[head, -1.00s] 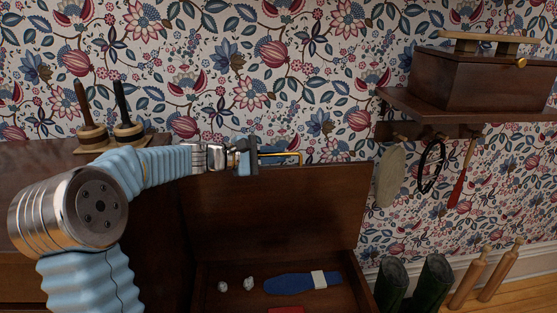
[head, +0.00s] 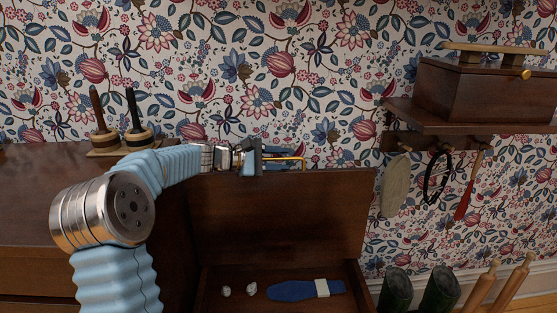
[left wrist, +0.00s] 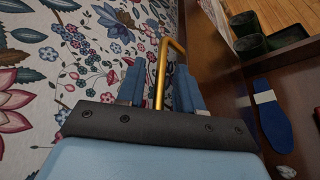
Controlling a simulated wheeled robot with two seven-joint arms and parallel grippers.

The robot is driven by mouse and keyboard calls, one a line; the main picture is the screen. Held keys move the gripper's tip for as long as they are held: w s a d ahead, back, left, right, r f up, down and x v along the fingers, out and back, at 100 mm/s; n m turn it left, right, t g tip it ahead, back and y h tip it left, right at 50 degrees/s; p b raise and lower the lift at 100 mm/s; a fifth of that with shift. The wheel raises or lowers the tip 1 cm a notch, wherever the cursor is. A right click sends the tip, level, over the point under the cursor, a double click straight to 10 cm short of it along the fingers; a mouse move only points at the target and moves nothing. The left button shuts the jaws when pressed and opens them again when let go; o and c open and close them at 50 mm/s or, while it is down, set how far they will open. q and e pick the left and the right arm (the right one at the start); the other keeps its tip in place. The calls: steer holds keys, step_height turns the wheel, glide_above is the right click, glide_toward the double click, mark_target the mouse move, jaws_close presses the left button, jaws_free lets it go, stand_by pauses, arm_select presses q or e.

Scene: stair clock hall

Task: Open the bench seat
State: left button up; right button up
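The bench seat's dark wooden lid (head: 285,215) stands raised, near upright, in the head view. The open box under it shows its inside along the bottom of the frame. A brass handle (head: 290,159) sits at the lid's top edge; it also shows as a bent bar in the left wrist view (left wrist: 159,75). My left gripper (head: 256,158) is at this handle. In the left wrist view its two blue fingers (left wrist: 159,85) stand on either side of the bar, with small gaps visible, so it looks open around it. My right gripper is out of view.
Inside the box lie a blue flat item with a white band (head: 300,290) and two small pale lumps (head: 238,290). Green boots (head: 438,290) stand to the right. A wall shelf (head: 470,115) bears a wooden box. Spindle-like items (head: 135,125) stand at left.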

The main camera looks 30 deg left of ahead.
arm_select(q)
steer(key=shift+r, duration=1.35)
steer(key=s+d+r+b, duration=0.2)
steer(key=s+d+r, duration=0.5)
steer(key=s+r, duration=0.3)
steer(key=shift+s+r, duration=0.15)
steer(key=shift+s, duration=0.95)
